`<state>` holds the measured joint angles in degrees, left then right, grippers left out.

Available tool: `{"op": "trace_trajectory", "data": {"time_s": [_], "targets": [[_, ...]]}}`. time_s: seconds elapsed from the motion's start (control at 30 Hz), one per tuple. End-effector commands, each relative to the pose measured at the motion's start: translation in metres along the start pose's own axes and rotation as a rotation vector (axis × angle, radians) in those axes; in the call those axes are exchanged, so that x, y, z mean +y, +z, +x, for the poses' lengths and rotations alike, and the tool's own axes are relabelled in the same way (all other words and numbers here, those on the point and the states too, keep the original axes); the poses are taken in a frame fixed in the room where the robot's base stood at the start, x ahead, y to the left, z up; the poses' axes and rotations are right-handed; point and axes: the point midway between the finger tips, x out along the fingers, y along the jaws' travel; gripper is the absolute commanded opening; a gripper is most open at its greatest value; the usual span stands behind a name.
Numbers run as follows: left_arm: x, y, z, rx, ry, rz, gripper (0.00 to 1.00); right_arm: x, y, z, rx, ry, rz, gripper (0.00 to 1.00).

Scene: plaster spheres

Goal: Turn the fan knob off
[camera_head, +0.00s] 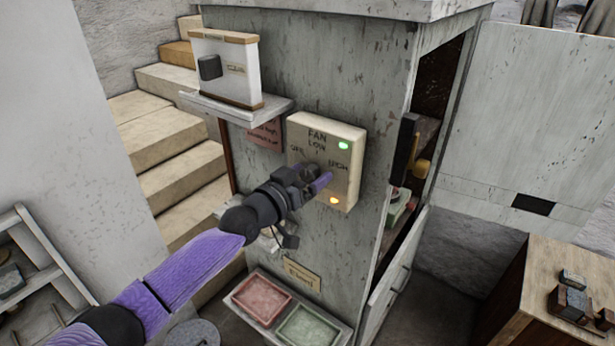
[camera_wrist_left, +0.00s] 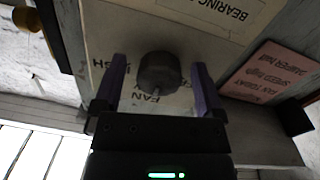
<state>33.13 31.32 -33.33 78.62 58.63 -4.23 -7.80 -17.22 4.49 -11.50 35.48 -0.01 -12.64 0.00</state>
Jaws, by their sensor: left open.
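The cream fan box (camera_head: 325,140) is on the side of the grey cabinet, with "FAN", "LOW" and "HIGH" lettering and a partly covered label at left. Its dark round knob shows in the left wrist view (camera_wrist_left: 158,72); in the head view my gripper mostly hides it. A pale mark on the knob's edge faces the upside-down "FAN" lettering in the wrist view. My left gripper (camera_head: 316,179) is at the box front, open, its purple fingers on either side of the knob (camera_wrist_left: 159,68). Gaps show between fingers and knob. My right gripper is out of view.
A green light (camera_head: 344,145) and an orange light (camera_head: 334,200) glow on the box. A shelf (camera_head: 240,107) with a white switch box (camera_head: 226,72) is above left. The cabinet door (camera_head: 392,280) stands open at right. Red (camera_head: 262,298) and green (camera_head: 303,330) trays sit below.

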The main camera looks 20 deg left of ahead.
Motion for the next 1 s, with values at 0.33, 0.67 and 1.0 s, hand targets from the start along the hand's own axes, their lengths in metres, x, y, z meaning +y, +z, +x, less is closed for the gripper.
{"op": "trace_trajectory", "data": {"time_s": [0.33, 0.67, 1.0], "targets": [[-0.0001, -0.0001, 0.0003, -0.001, -0.001, 0.0, 0.63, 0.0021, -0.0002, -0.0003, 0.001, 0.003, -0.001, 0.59], [-0.0002, 0.0, 0.0001, -0.001, -0.001, 0.0, 0.0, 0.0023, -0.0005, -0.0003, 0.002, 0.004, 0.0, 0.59], [-0.0004, 0.0006, 0.0001, 0.003, -0.001, -0.07, 0.0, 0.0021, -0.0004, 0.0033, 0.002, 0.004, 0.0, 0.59]]}}
